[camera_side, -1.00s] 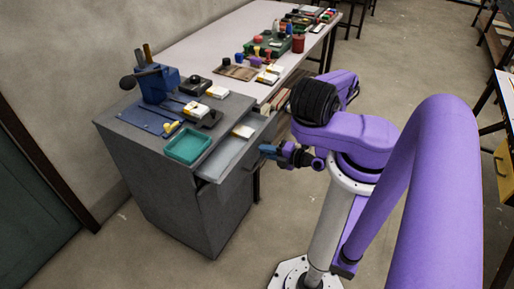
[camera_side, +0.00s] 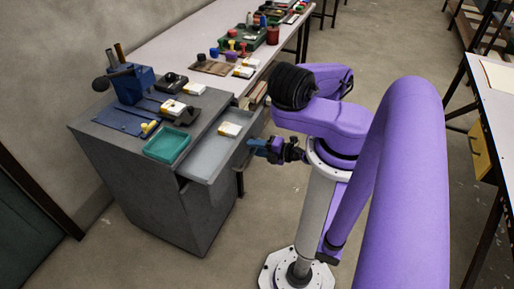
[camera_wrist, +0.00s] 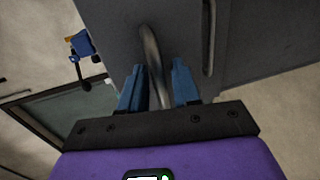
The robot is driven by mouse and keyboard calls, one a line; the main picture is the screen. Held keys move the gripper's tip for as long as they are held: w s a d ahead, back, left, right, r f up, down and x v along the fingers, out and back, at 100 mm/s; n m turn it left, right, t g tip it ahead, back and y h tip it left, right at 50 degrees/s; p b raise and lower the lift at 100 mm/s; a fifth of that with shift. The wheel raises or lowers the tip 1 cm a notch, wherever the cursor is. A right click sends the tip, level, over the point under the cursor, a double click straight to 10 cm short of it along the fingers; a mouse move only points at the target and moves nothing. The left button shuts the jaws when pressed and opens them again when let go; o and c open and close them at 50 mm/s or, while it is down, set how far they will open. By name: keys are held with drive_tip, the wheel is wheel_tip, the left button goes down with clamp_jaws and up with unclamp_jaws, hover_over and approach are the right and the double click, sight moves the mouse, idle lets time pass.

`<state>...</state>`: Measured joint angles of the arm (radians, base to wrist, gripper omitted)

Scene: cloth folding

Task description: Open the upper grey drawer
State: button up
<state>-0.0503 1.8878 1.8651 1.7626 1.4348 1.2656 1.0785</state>
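The upper grey drawer (camera_side: 208,160) is pulled out of the grey cabinet (camera_side: 150,190), and its inside shows in the side view. A small white and orange box (camera_side: 230,129) lies in it. My gripper (camera_side: 258,147) is at the drawer's front. In the wrist view, the two blue fingers of my gripper (camera_wrist: 158,85) stand on both sides of the curved grey handle (camera_wrist: 152,50), close against it. The handle is mostly hidden in the side view. The drawer's grey front (camera_wrist: 115,25) also shows in the wrist view.
A second bar-like handle (camera_wrist: 209,35) shows in the wrist view. A long table (camera_side: 205,45) with many small items adjoins the cabinet. Another table stands at the right.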

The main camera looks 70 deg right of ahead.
drive_tip(key=v, duration=1.7)
drive_tip(key=shift+s, duration=0.25)
